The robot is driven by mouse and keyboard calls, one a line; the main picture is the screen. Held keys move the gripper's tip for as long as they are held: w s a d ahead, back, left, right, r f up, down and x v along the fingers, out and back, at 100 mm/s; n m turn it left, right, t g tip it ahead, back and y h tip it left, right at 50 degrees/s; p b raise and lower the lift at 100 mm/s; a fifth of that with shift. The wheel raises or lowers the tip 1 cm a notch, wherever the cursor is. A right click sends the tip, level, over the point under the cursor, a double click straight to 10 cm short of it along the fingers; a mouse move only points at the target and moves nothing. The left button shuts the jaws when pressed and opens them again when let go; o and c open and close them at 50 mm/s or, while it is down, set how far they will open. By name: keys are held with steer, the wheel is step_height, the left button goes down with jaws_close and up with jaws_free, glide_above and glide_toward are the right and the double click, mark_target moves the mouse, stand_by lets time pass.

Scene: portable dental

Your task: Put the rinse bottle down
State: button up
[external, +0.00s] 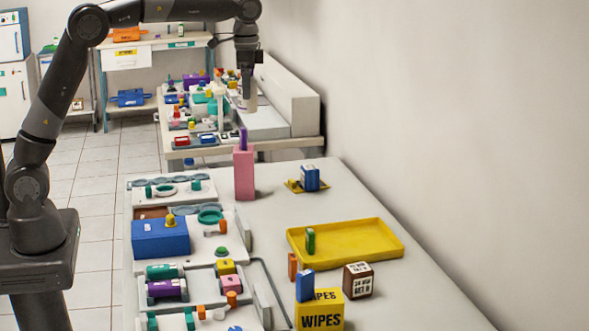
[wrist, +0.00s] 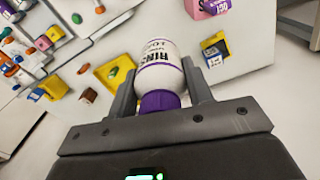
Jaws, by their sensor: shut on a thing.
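The rinse bottle (wrist: 162,55) is white with dark "RINSE" lettering and a purple cap (wrist: 159,101). My gripper (wrist: 160,78) is shut on it, with one finger on each side of it in the wrist view. In the external view my gripper (external: 248,84) points down from the raised arm, and the pale bottle (external: 250,102) shows below it. The bottle is held in the air, above the table surface in the wrist view. Its far end is turned away from the wrist camera, and its exact height cannot be told.
The near table (external: 258,226) has bare room around its middle. A wall borders the right.

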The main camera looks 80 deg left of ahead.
steer(key=s+d, duration=0.3)
steer(key=d, duration=1)
step_height(320, 180, down, 18)
steer(key=shift+w+a+f, duration=0.95)
steer(key=shift+a+f, duration=0.85)
steer(key=shift+f, duration=0.05)
steer(key=shift+w+a+f, duration=0.9)
steer(key=shift+a+f, duration=0.95)
steer(key=shift+f, duration=0.05)
steer(key=shift+w+a+f, duration=0.95)
steer(key=shift+a+f, duration=0.85)
steer(key=shift+f, duration=0.05)
steer(key=shift+f, duration=0.1)
steer(key=o, duration=1.1)
